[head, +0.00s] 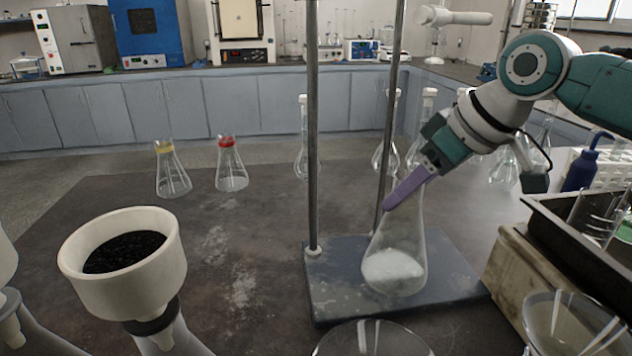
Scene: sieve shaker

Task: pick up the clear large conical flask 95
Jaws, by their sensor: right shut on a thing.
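The clear large conical flask (409,243) has white material at its bottom. It is upright and shows over the dark base plate (335,288) of a rod stand; I cannot tell whether it touches the plate. My right gripper (400,196) comes down from the upper right and is shut on the flask's neck with its purple fingers. The fingers hide part of the neck and the mouth. My left gripper is not in view.
Two metal rods (313,130) rise close by the flask. A Büchner funnel (125,287) with black contents stands front left. Yellow-banded (172,176) and red-banded (231,170) flasks stand further back. A tray (560,232) and a blue wash bottle (581,172) are at right.

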